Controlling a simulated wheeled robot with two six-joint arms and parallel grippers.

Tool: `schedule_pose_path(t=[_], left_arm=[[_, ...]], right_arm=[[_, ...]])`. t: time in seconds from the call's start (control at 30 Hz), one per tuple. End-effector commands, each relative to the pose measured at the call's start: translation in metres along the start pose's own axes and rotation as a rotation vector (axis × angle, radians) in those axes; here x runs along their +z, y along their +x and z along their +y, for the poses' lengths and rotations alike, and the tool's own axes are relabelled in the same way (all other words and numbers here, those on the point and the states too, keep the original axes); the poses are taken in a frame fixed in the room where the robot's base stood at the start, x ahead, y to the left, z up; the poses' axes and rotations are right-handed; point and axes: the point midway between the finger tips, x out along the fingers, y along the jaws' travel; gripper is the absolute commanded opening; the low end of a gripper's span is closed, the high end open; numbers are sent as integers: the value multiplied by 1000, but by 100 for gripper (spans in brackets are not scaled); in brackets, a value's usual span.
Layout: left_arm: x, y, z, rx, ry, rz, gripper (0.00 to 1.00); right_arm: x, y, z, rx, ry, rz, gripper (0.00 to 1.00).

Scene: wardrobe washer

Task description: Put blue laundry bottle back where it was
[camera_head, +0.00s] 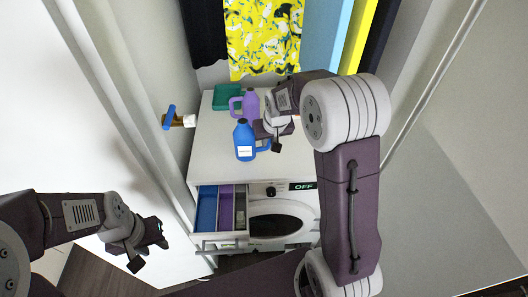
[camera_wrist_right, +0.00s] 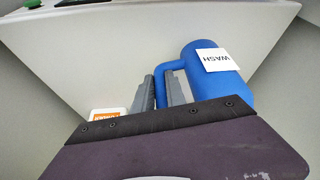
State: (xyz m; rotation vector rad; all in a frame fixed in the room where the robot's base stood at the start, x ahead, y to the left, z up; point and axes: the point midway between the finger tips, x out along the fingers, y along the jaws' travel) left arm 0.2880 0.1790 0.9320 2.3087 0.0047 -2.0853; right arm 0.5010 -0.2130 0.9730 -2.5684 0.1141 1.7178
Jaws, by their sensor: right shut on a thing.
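The blue laundry bottle (camera_head: 244,140) is upright at the front part of the white washer top (camera_head: 210,150). I cannot tell whether its base touches the top. My right gripper (camera_head: 268,140) is shut on the bottle's handle, at the bottle's right side. In the right wrist view the blue bottle (camera_wrist_right: 218,85) shows a white "WASH" label, and the fingers of my right gripper (camera_wrist_right: 160,92) are around its handle. My left gripper (camera_head: 150,253) is open and empty, low at the left, away from the washer.
A purple bottle (camera_head: 250,102) and a green container (camera_head: 227,98) stand at the back of the top. The detergent drawer (camera_head: 222,208) is pulled out, with blue, purple and grey compartments. A blue object (camera_head: 169,117) is at the left wall. Clothes (camera_head: 264,35) hang behind.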

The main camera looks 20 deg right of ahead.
Motion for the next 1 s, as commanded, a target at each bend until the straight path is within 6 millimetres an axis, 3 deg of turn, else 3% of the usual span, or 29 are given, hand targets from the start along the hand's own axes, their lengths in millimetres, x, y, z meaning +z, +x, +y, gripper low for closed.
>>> schedule_pose_path(t=[0.13, 0.33, 0.7, 0.73, 0.8, 1.0], left_arm=[[0, 1, 0, 0, 0, 0, 36], [0, 4, 0, 0, 0, 0, 36], [1, 6, 0, 0, 0, 0, 36], [1, 6, 0, 0, 0, 0, 36], [0, 6, 0, 0, 0, 0, 36], [0, 6, 0, 0, 0, 0, 36]], right_arm=[[2, 6, 0, 0, 1, 2, 0], [14, 34, 0, 0, 1, 1, 0], [16, 39, 0, 0, 1, 4, 0], [16, 40, 0, 0, 1, 1, 19], [16, 39, 0, 0, 1, 2, 38], [16, 39, 0, 0, 0, 2, 38]])
